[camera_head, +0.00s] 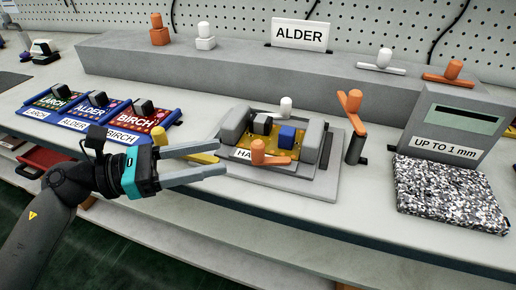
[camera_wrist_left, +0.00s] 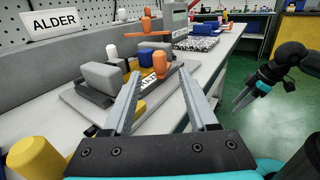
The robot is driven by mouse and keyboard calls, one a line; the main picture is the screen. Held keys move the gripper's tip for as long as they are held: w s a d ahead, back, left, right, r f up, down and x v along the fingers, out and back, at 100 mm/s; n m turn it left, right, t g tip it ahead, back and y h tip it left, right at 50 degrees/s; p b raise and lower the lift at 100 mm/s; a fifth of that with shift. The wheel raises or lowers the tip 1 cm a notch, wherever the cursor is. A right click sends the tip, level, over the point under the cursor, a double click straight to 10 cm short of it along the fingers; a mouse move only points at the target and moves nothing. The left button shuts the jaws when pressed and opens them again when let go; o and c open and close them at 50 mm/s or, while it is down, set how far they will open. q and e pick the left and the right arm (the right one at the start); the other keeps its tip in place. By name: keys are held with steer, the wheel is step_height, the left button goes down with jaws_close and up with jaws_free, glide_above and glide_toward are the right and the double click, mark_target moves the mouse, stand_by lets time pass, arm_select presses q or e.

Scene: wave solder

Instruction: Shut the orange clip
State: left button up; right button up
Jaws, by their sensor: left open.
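The fixture (camera_head: 322,190) is a grey base holding a yellow board with grey, dark and blue blocks. An orange clip (camera_head: 258,152) with a knob and flat bar is at its front, partly over a label; it also shows in the wrist view (camera_wrist_left: 159,66). Another orange piece, a tilted bar (camera_head: 351,102), tops a dark post at the fixture's right. A white knob (camera_head: 286,106) is at the back. My left gripper (camera_head: 223,158) is open and empty, left of the front orange clip and apart from it. My right gripper (camera_wrist_left: 240,100) shows only in the wrist view, off the bench; its jaw opening is unclear.
An ALDER sign (camera_head: 300,34) and several white and orange clips stand on the grey ledge (camera_head: 230,75) behind. Labelled blue trays (camera_head: 75,122) are at left. A gauge box (camera_head: 452,122) and speckled pad (camera_head: 448,192) are at right. A yellow object (camera_head: 203,158) sits behind my left fingers.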

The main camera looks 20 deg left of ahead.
mark_target(258, 148)
arm_select(q)
steer(key=x, duration=0.9)
steer(key=shift+b, duration=0.3)
arm_select(e)
steer(key=shift+w+a+f+t+y, duration=0.15)
steer(key=shift+w+a+t+y, duration=0.15)
steer(key=shift+w+a+t, duration=0.35)
steer(key=shift+w+a, duration=0.1)
steer(key=shift+w, duration=0.1)
arm_select(q)
jaws_close()
